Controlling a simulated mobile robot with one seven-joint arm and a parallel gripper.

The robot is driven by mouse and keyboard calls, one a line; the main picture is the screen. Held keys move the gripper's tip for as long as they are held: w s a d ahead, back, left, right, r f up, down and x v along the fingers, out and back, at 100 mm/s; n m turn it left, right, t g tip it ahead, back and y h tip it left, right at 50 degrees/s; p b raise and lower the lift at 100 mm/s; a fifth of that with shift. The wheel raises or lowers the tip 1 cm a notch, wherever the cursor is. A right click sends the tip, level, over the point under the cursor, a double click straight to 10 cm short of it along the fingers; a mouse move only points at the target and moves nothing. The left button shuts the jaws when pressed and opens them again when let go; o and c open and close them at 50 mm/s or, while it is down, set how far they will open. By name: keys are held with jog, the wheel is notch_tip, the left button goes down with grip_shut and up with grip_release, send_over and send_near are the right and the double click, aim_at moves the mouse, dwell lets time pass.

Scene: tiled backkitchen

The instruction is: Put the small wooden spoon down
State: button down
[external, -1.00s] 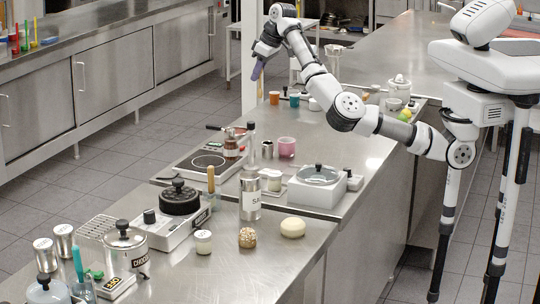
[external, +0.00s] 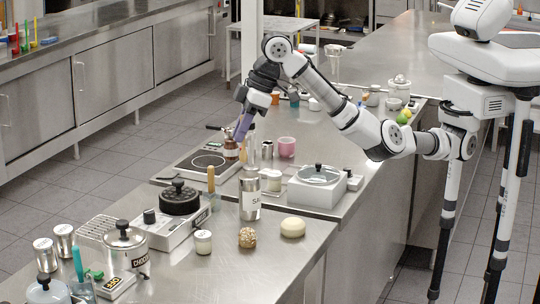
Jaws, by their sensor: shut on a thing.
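My gripper (external: 242,128), with purple fingers, points down over the near counter, above the back right of the hot plate (external: 207,161). It is shut on a thin thing, taken to be the small wooden spoon; the fingers and the small scale hide most of it. I cannot tell whether its lower end touches anything. A brown jar (external: 231,149) is just below and left of the fingertips, and a clear bottle (external: 251,150) stands close on the right.
A pink cup (external: 286,147) and a white appliance with a glass lid (external: 317,187) stand to the right. An upright wooden handle (external: 211,178) and a black round pan (external: 180,199) are nearer the front. Bare counter lies right of the pink cup.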

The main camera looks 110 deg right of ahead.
jog(key=s+a+f+n, duration=0.1)
jog(key=a+n, duration=0.1)
jog(key=a, duration=1.2)
jog(key=shift+y, duration=0.4)
jog(key=shift+s+d+f+p, duration=0.15)
jog(key=shift+f+p, duration=0.35)
jog(key=shift+f, duration=4.55)
jog(key=shift+s+f+p, duration=0.1)
jog(key=shift+f+p, duration=0.4)
jog(key=shift+f, duration=4.5)
jog(key=shift+f, duration=0.15)
jog(key=c, duration=1.6)
grip_release()
jog(key=shift+o, duration=0.8)
